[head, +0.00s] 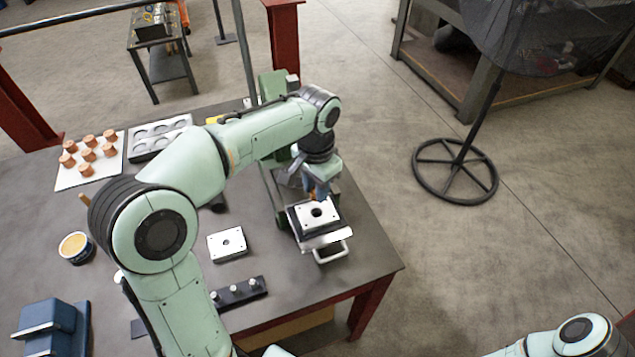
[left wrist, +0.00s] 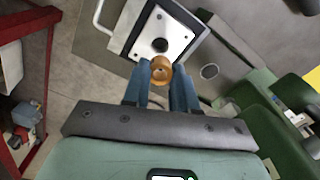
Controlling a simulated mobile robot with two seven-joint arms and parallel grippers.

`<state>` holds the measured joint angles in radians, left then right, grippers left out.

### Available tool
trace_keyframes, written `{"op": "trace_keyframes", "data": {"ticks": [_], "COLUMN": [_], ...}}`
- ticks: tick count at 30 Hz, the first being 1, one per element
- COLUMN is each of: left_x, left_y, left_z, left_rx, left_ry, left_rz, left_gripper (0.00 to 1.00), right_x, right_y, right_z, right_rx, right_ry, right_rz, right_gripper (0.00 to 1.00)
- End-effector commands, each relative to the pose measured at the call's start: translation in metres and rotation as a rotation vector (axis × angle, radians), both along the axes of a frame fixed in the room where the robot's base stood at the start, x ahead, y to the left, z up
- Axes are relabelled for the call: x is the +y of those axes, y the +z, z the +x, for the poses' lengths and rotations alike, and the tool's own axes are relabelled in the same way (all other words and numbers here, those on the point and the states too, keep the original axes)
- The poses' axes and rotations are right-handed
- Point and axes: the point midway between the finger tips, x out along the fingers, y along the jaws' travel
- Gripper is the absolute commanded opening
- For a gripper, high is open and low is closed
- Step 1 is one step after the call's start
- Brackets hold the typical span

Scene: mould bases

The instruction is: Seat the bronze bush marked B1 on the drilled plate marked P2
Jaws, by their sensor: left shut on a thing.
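My left gripper (head: 316,192) is shut on a bronze bush (left wrist: 161,70), a short ring with a bore, held between the blue fingertips. A pale drilled plate (head: 318,214) with a dark centre hole and small corner holes sits on a dark block on the green machine. In the left wrist view the plate (left wrist: 177,38) lies just beyond the bush, and its centre hole shows beside the bush rather than under it. A second pale drilled plate (head: 228,244) lies on the table to the left. I cannot read any marks. My right gripper is not in view.
Several copper-coloured bushes stand on a white board (head: 66,180) at the back left, beside a grey tray with round recesses (head: 142,154). A tin (head: 75,247), a blue fixture (head: 52,330) and a black pegged block (head: 238,293) stand nearer. A metal handle (head: 332,254) projects below the machine.

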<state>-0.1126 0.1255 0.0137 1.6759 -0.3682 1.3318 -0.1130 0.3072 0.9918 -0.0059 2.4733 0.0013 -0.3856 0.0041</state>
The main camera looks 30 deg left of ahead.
Motion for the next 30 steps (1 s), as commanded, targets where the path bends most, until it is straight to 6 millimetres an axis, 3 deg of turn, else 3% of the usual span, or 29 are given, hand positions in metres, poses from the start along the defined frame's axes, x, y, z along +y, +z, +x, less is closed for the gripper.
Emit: {"op": "trace_keyframes", "data": {"ticks": [9,15,30], "left_x": [0.0,0.0,0.0], "left_y": [-0.032,-0.048,-0.051], "left_z": [-0.001,-0.001,0.0], "left_rx": [0.002,0.003,-0.001], "left_ry": [-0.001,0.0,0.0], "left_rz": [0.001,0.0,0.0], "left_gripper": [0.0,0.0,0.0], "right_x": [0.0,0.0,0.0], "right_y": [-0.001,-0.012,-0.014], "right_z": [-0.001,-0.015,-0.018], "right_rx": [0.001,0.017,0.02], "right_ry": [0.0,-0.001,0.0], "right_rz": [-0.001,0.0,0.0], "right_gripper": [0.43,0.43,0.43]}}
